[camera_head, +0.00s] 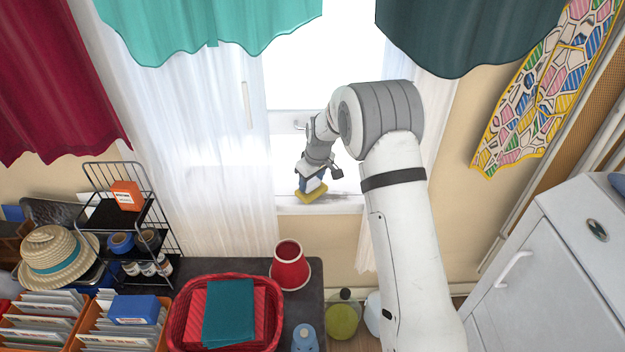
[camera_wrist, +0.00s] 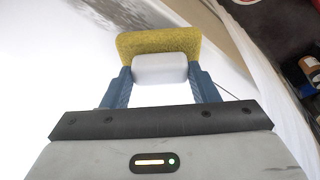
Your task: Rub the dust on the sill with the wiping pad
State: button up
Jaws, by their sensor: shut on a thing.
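The wiping pad (camera_head: 311,194) is a yellow pad with a white grip block, low at the window. In the wrist view the yellow pad (camera_wrist: 160,42) lies beyond the fingertips. My gripper (camera_wrist: 160,72) has blue fingers shut on the white block of the pad. In the head view my gripper (camera_head: 311,183) points down at the sill (camera_head: 290,203), with the pad on or just above it; I cannot tell which. A dark smudge of dust (camera_head: 340,196) shows on the sill just right of the pad. Part of the sill is hidden by my arm.
White sheer curtains (camera_head: 205,130) hang left of the window, and another is behind my arm. A dark counter below holds a red basket (camera_head: 176,325), a red cone-shaped thing (camera_head: 289,265), a wire rack (camera_head: 125,210) and a straw hat (camera_head: 58,255). A white cabinet (camera_head: 560,270) stands right.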

aim_at(323, 187)
jog(key=shift+f+b, duration=0.55)
jog(key=shift+f, duration=0.3)
jog(key=shift+d, duration=0.1)
jog(key=shift+d+r+b, duration=0.15)
jog(key=shift+d+b, duration=0.25)
jog(key=shift+d, duration=1.4)
jog(key=shift+d+f+b, duration=0.2)
jog(key=shift+d+b, duration=0.35)
jog(key=shift+d, duration=1.55)
jog(key=shift+d+f+b, duration=0.15)
jog(key=shift+d+b, duration=0.4)
jog(key=shift+d, duration=1.5)
jog(key=shift+d+r, duration=0.1)
jog(key=shift+d, duration=1.05)
jog(key=shift+a, duration=1.95)
jog(key=shift+s+a+r, duration=0.1)
jog(key=shift+a, duration=0.5)
jog(key=shift+s+a+r, duration=0.1)
jog(key=shift+a, duration=0.45)
jog(key=shift+w+a, duration=0.2)
jog(key=shift+a, duration=1)
jog(key=shift+a+f, duration=0.15)
jog(key=shift+a, duration=1.35)
jog(key=shift+a+f, duration=0.1)
jog(key=shift+a, duration=1.35)
